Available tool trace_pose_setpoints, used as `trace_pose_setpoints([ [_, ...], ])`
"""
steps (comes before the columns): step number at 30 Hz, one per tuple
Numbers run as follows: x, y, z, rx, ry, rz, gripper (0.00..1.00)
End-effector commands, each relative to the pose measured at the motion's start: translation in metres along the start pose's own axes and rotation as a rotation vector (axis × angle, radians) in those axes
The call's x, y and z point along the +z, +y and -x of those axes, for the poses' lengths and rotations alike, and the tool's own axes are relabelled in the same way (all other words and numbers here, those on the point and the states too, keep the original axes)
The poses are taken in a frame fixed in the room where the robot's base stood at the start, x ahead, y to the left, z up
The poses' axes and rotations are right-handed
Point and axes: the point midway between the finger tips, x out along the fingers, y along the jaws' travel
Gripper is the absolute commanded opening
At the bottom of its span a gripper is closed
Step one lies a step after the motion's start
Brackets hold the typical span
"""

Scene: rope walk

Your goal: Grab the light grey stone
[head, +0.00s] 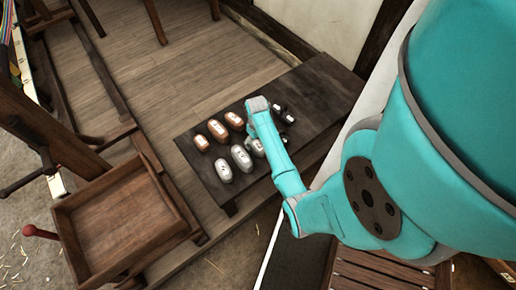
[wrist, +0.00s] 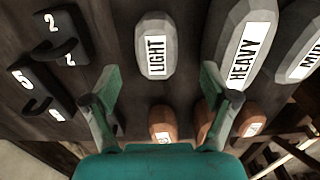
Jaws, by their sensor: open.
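The light grey stone labelled LIGHT (wrist: 156,62) sits on a dark table, upper middle in the wrist view. In the head view, the grey stone (head: 258,148) closest to my arm appears to be it, partly covered by the arm. My gripper (wrist: 160,80) is open and empty. In the wrist view its two fingers are spread left and right, with the stone beyond the gap between them. How high the fingers are above the stone I cannot tell. In the head view my arm hides the fingers.
A larger grey stone labelled HEAVY (wrist: 240,50) and another grey stone (wrist: 300,58) lie to the right. Several copper stones (head: 217,129) form another row. Black numbered pieces (wrist: 62,38) lie left. A wooden tray (head: 165,240) stands beside the dark table (head: 325,90).

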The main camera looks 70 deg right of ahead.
Motion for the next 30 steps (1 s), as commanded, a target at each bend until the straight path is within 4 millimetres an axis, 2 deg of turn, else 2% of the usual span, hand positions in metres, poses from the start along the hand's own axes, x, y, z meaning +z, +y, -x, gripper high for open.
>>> trace_pose_setpoints([
  [5,0.000,0.000,-0.010,0.000,0.000,0.000,0.85],
  [16,0.001,0.004,-0.055,0.000,0.000,0.001,0.85],
  [25,0.001,0.004,-0.059,0.001,0.002,0.001,0.85],
  [26,0.001,0.004,-0.059,0.001,0.002,0.001,0.80],
  [30,0.001,0.004,-0.059,0.001,0.002,0.001,0.45],
])
